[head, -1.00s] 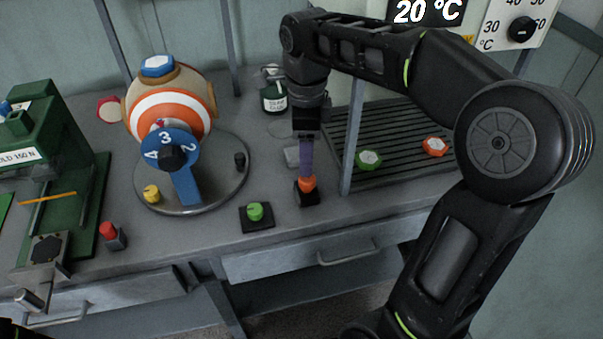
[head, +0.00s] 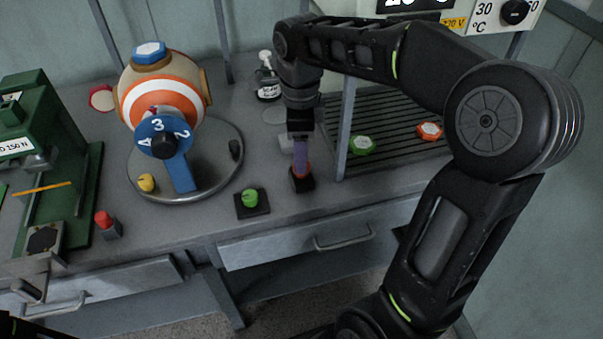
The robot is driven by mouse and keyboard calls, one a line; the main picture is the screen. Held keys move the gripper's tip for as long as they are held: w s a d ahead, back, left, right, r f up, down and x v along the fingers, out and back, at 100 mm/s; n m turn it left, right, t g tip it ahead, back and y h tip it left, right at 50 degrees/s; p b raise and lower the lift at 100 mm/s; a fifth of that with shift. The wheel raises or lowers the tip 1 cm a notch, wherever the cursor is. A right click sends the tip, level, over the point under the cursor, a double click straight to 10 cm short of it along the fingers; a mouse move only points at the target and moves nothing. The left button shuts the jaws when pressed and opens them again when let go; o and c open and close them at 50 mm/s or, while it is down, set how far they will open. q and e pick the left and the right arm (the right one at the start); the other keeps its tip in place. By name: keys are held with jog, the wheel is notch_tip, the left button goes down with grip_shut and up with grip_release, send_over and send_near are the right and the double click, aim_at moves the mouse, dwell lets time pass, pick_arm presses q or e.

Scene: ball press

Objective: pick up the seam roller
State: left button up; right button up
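A small piece with an orange top (head: 303,172) stands in a dark block at the front of the bench; I take it to be the seam roller, though its shape is mostly hidden. My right gripper (head: 301,166) points straight down over it. Its purple fingers overlap the orange part, seen nearly edge-on, so I cannot tell whether they are open or shut on it. The piece is still at its block. My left gripper is not in view; only a dark bit of my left arm shows at the lower left corner.
A green knob on a dark pad (head: 251,199) stands just left. Further left are a striped ball (head: 160,104) on a round metal plate, a red-topped piece (head: 105,223) and a green press (head: 50,130). A grey post (head: 346,125) rises close right, beside a slatted rack (head: 395,140).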

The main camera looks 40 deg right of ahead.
notch_tip(320, 180, down, 5)
jog(key=shift+s+r, duration=0.15)
jog(key=shift+r, duration=0.05)
jog(key=shift+c, duration=0.6)
grip_shut()
dwell(0.4)
